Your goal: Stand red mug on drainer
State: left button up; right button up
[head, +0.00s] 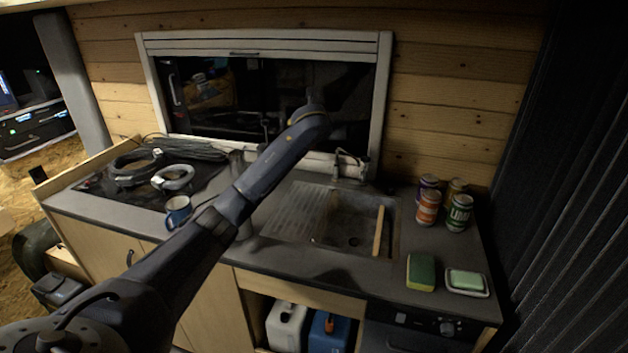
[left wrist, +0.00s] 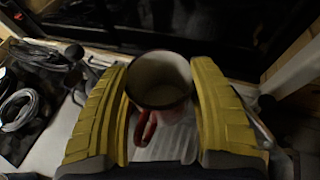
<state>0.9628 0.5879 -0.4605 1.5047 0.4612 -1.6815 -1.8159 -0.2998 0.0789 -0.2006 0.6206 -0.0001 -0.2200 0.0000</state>
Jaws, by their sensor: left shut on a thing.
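The red mug (left wrist: 163,85) shows in the left wrist view between the yellow fingers of my left gripper (left wrist: 161,76). The fingers are shut on its sides. Its open rim faces the camera, and its red handle (left wrist: 144,128) points toward the bottom of the picture. The pale ribbed drainer (left wrist: 170,146) shows behind and below the mug; I cannot tell how large the gap is. In the head view the drainer (head: 293,211) lies left of the sink basin. My left arm crosses in front there and hides the mug and gripper. My right gripper is in neither view.
A blue mug (head: 178,211) stands left of my arm, near cable coils (head: 172,179) on the hob. A tap (head: 350,163) stands behind the sink (head: 345,238). Several cans (head: 428,207), a sponge (head: 421,272) and a soap dish (head: 467,283) are at the right.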

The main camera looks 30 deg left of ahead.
pick_arm(q)
notch_tip(320, 180, down, 17)
jog(key=shift+f, duration=0.2)
dwell(0.6)
jog(key=shift+f, duration=0.1)
jog(key=o, duration=1.3)
jog(key=shift+f, duration=0.1)
jog(key=shift+c, duration=0.2)
jog(key=shift+r, duration=0.2)
jog(key=v, duration=1.2)
